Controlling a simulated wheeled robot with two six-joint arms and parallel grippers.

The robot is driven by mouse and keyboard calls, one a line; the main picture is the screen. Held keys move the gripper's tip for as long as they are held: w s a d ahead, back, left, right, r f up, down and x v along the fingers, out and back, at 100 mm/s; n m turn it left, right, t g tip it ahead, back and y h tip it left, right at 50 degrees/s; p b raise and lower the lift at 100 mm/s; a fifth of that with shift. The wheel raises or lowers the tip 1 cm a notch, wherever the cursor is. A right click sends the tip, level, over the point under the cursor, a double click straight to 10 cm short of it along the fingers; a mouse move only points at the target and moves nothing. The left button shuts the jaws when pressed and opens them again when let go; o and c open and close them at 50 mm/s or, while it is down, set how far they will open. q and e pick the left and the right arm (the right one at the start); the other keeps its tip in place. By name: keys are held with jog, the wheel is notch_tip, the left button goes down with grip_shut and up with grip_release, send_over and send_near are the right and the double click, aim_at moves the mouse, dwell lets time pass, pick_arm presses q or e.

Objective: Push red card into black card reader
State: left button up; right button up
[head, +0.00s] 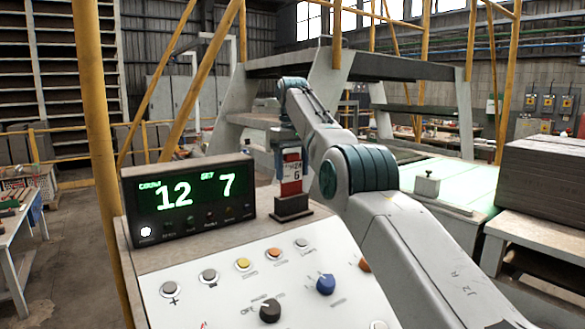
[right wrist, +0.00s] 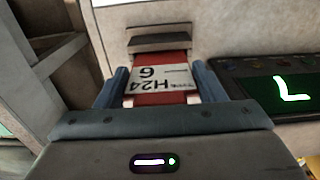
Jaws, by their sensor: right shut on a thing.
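The red card (head: 291,186) with a white printed label stands upright in the head view. Its lower end meets the top of the black card reader (head: 292,207) on the console; I cannot tell how deep it sits. My right gripper (head: 291,152) points down from above and is shut on the card's upper part. In the right wrist view the card (right wrist: 160,62) lies between the blue fingers of the gripper (right wrist: 161,85), its far end at the reader (right wrist: 160,42). The label reads H24 and 6. My left gripper is not in view.
The black display box (head: 188,198) showing 12 and 7 stands left of the reader. The sloped white panel (head: 215,308) in front carries several buttons and knobs. A grey stack (head: 545,185) stands at the right, with yellow posts (head: 98,150) at the left.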

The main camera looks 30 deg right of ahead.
aim_at(292, 178)
jog(key=shift+f+b, duration=1.5)
jog(key=shift+f, duration=0.05)
jog(key=o, duration=1.1)
